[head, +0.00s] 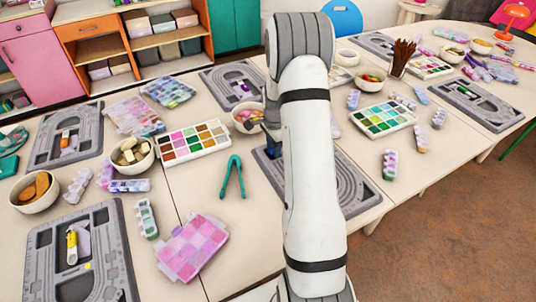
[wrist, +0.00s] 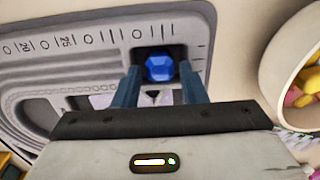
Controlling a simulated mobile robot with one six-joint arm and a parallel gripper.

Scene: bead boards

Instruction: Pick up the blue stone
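The blue stone (wrist: 160,67) is a faceted, bright blue piece in the wrist view, lying in a dark recess at the edge of the grey bead board (wrist: 80,82). My gripper (wrist: 163,80) has its two blue fingers apart, one on each side of the stone. I cannot tell whether the fingers touch it. In the head view the grey bead board (head: 355,189) is partly behind my arm, and my gripper (head: 272,151) is over its left end.
A bowl with colourful pieces (head: 246,117) stands close behind my gripper; a bowl also shows at the right of the wrist view (wrist: 275,75). A paint palette (head: 193,141) and green tweezers (head: 232,177) lie to the left. Bare table lies around the tweezers.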

